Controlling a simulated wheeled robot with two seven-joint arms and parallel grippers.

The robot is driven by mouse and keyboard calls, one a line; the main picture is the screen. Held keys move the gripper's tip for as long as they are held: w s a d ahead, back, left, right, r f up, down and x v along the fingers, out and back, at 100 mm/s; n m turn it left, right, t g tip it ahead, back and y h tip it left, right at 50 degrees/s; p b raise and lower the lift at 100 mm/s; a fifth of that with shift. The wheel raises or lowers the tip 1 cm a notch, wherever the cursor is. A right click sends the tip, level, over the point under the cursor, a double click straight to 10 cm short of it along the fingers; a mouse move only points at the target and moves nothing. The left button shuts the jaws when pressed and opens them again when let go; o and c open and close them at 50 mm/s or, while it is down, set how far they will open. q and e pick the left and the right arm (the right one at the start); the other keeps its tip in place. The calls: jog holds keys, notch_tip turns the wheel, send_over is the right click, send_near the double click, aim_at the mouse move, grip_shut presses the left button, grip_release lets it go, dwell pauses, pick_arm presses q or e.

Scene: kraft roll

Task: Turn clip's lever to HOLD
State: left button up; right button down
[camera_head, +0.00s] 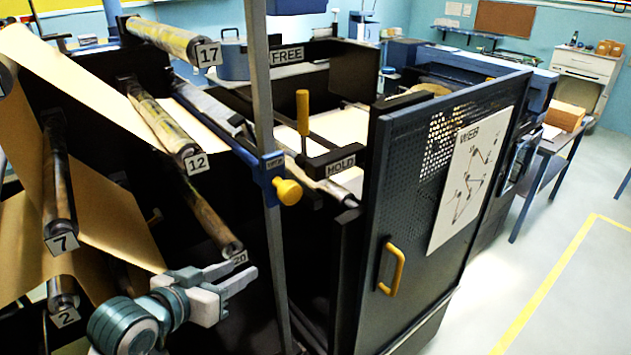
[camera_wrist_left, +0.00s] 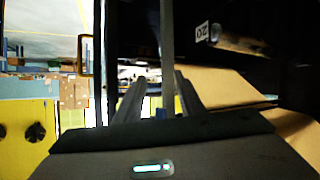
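The lever's yellow grip (camera_head: 303,113) stands upright on a dark stem, behind the grey post, in the head view. The FREE plate (camera_head: 287,56) is above and behind it; the HOLD plate (camera_head: 340,166) is to its lower right on a black block. I cannot tell exactly which position the lever is in. My left gripper (camera_head: 243,270) is low in front of the machine, well below and left of the lever, touching nothing that I can see. Its fingers are apart and empty; they also show in the left wrist view (camera_wrist_left: 160,98). My right gripper is out of view.
A grey upright post (camera_head: 262,95) carries a blue clamp (camera_head: 270,170) with a yellow knob (camera_head: 288,191), between my left gripper and the lever. Numbered rollers with kraft paper (camera_head: 95,110) are at left. A dark WEB-marked door (camera_head: 400,190) with yellow handle is right.

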pick_arm(q)
jog(key=w+d+r+m+t+h, duration=0.1)
jog(key=d+r+m+h, duration=0.1)
jog(key=r, duration=1.2)
jog(key=w+d+r+m+t+h, duration=0.1)
jog(key=r+h, duration=0.3)
jog(key=r, duration=0.9)
jog(key=shift+w+d+r+m, duration=0.35)
jog(key=shift+w+d+m, duration=0.1)
jog(key=shift+d+m, duration=0.35)
jog(key=shift+w+d, duration=0.1)
jog(key=p+x, duration=0.7)
jog(key=x, duration=1)
jog(key=shift+d, duration=0.15)
